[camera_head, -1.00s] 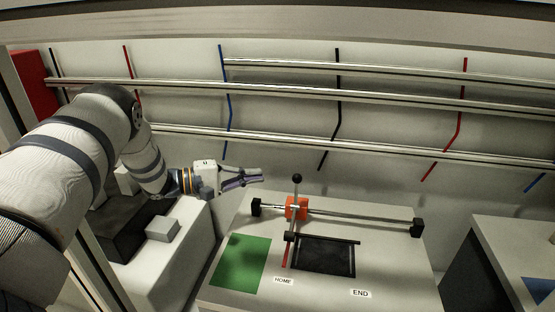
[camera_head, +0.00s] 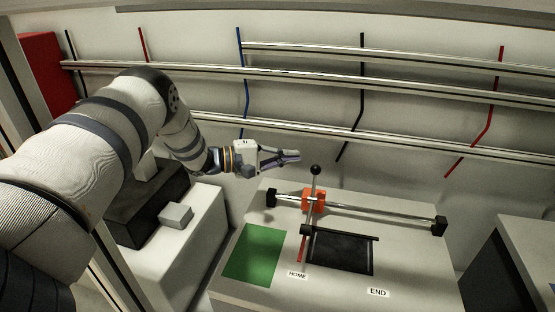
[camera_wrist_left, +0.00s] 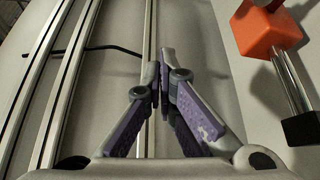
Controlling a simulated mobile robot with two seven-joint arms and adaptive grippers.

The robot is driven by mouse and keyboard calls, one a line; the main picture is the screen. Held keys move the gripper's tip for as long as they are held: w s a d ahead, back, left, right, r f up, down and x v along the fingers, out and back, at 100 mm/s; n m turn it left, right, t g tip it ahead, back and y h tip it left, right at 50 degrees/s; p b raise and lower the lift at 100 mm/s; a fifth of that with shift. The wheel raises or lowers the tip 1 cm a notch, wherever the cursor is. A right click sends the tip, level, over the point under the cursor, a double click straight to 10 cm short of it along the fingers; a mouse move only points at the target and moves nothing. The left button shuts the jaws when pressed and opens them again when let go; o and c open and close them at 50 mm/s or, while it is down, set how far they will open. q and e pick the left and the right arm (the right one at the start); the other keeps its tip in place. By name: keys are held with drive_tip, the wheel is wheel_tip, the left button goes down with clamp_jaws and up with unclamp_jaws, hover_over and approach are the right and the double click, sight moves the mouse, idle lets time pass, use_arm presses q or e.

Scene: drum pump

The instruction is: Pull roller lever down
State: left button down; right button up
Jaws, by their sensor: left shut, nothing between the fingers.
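The roller lever (camera_head: 314,185) stands upright with a black ball knob on top, rising from an orange block (camera_head: 309,204) on a metal rail (camera_head: 375,213). The orange block also shows at the upper right of the left wrist view (camera_wrist_left: 266,32). My left gripper (camera_head: 296,157) is shut and empty, up and to the left of the knob in the head view, apart from it. In the left wrist view its fingertips (camera_wrist_left: 160,68) are together with nothing between them. My right gripper is not in view.
The white table holds a green pad (camera_head: 252,254), a black panel (camera_head: 342,252), and HOME (camera_head: 297,275) and END (camera_head: 377,293) labels. Metal pipes (camera_head: 330,87) run along the wall behind. A grey block (camera_head: 175,216) sits at left.

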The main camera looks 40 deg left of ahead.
sight(314, 183)
use_arm(q)
drive_tip(key=d, duration=0.2)
drive_tip(key=d+p, duration=0.1)
drive_tip(key=d, duration=0.1)
drive_tip(key=shift+w+d+r, duration=0.2)
drive_tip(key=shift+d, duration=0.05)
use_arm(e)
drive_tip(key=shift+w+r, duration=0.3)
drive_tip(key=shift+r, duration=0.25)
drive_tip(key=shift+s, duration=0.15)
